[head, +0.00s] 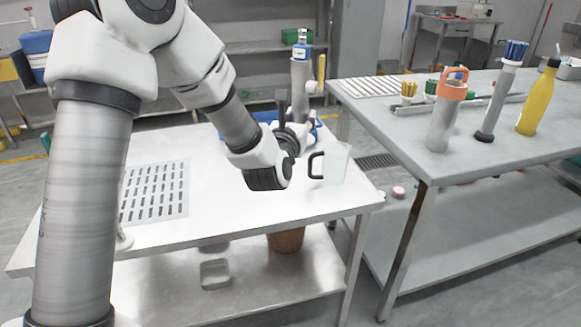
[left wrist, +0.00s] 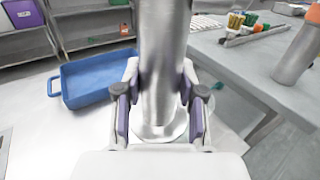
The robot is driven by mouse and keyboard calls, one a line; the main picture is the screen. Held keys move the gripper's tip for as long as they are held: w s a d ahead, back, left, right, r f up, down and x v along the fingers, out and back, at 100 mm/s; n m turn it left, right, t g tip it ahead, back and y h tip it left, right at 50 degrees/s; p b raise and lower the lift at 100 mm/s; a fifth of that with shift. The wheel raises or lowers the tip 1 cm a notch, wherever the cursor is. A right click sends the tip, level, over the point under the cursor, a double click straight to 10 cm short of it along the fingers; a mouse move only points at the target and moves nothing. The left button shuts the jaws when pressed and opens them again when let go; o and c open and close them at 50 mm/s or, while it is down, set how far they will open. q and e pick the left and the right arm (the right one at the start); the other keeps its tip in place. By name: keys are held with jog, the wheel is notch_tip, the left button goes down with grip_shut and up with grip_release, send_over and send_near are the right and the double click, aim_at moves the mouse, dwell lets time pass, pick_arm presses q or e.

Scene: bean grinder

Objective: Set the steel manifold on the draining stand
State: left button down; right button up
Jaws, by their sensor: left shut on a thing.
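A white slatted rack (head: 372,86) lies on the right table and may be the draining stand. My right gripper is not in view.
A clear pitcher (head: 337,163) with a black handle stands right of my left gripper. A blue tray (left wrist: 95,80) lies left of the manifold. A perforated mat (head: 155,192) lies on the left table. An orange-topped cylinder (head: 447,112) and yellow bottle (head: 540,98) stand on the right table.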

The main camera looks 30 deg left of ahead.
pick_arm(q)
notch_tip(320, 180, down, 16)
jog(key=shift+r+b, duration=0.1)
jog(key=shift+b, duration=1.1)
jog(key=shift+r, duration=0.1)
jog(key=c, duration=0.7)
grip_release()
